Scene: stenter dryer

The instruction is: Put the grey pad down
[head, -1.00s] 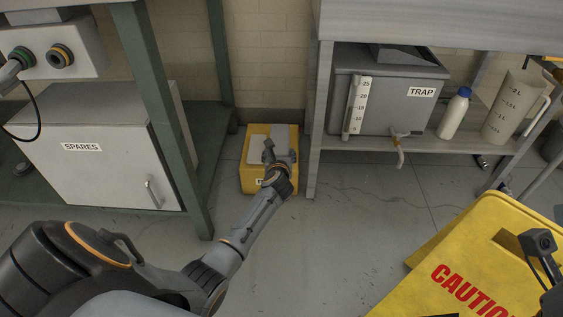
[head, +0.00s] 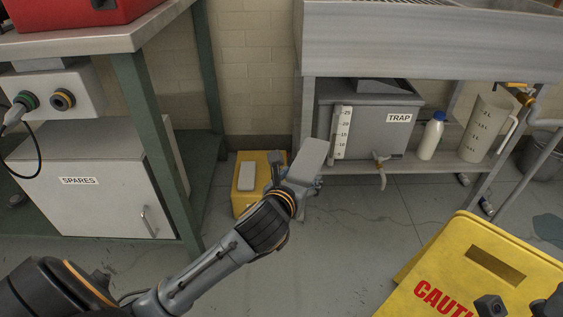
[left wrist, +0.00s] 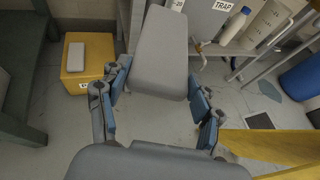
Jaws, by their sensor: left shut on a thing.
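My left gripper (head: 290,187) is shut on a flat grey pad (head: 308,160) and holds it tilted in the air, in front of and to the right of the yellow box (head: 241,201). In the left wrist view the held pad (left wrist: 160,55) fills the upper middle, with the gripper's blue-lined fingers (left wrist: 160,95) at either side of its lower end. A second, paler grey pad (head: 247,176) lies on the yellow box; it also shows in the left wrist view (left wrist: 76,57). No gripper touches it.
A grey cabinet marked SPARES (head: 75,205) stands at left under a green-legged bench. At right, a shelf holds a grey TRAP tank (head: 375,135), a white bottle (head: 432,138) and a jug (head: 487,132). A yellow caution sign (head: 470,265) is at lower right. The middle floor is clear.

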